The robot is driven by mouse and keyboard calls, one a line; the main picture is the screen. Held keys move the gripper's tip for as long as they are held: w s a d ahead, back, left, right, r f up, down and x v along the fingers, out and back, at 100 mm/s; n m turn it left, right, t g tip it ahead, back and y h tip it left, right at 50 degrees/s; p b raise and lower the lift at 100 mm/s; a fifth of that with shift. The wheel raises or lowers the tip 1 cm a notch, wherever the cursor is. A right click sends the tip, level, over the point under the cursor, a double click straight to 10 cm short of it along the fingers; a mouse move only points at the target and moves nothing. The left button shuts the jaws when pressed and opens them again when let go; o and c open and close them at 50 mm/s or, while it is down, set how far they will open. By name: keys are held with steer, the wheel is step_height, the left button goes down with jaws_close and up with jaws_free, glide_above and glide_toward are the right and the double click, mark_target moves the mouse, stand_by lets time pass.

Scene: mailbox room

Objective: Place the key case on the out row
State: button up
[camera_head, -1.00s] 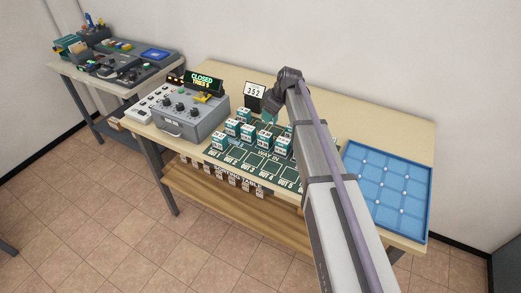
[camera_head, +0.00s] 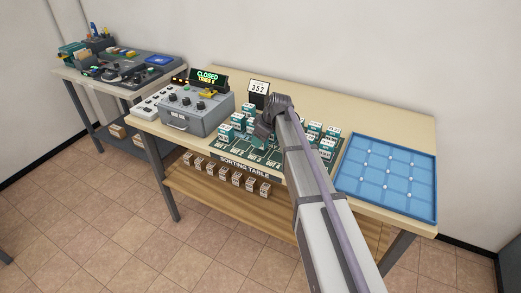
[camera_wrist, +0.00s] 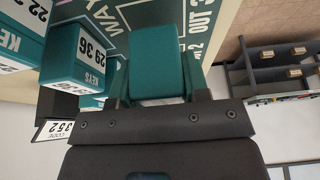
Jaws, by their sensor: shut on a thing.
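My gripper (camera_wrist: 157,88) is shut on a teal key case (camera_wrist: 156,62) in the wrist view, one finger on each side of it. Its number label is not visible. In the head view my wrist (camera_head: 268,122) hangs over the left middle of the green sorting mat, and the arm hides the held case. The out row (camera_head: 252,157) runs along the mat's front edge, partly behind the arm. An "OUT 3" marking (camera_wrist: 201,14) shows beyond the held case in the wrist view. I cannot tell whether the case touches the mat.
A key case labelled 29 36 (camera_wrist: 78,58) stands close beside the held one. Several teal cases (camera_head: 314,128) stand right of my arm, others (camera_head: 225,133) left. A grey control box (camera_head: 197,108) stands left, a blue tray (camera_head: 388,178) right, and a 352 code sign (camera_head: 259,88) behind.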

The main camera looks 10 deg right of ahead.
step_height(320, 180, down, 3)
steer(key=shift+r+b, duration=0.2)
steer(key=shift+b, duration=0.3)
steer(key=shift+r+p, duration=0.3)
steer(key=shift+f, duration=0.2)
steer(key=o, duration=1)
steer(key=shift+c, duration=0.2)
steer(key=p+v, duration=1.1)
steer(key=v, duration=0.2)
steer(key=s+a+f+m+g+h, duration=0.1)
steer(key=s+m, duration=0.4)
steer(key=s, duration=0.8)
steer(key=s+a+m+g+h, duration=0.2)
steer(key=s+m, duration=0.3)
steer(key=s, duration=0.8)
steer(key=shift+a+f+h, duration=0.3)
steer(key=shift+a+f, duration=0.05)
steer(key=shift+a, duration=0.15)
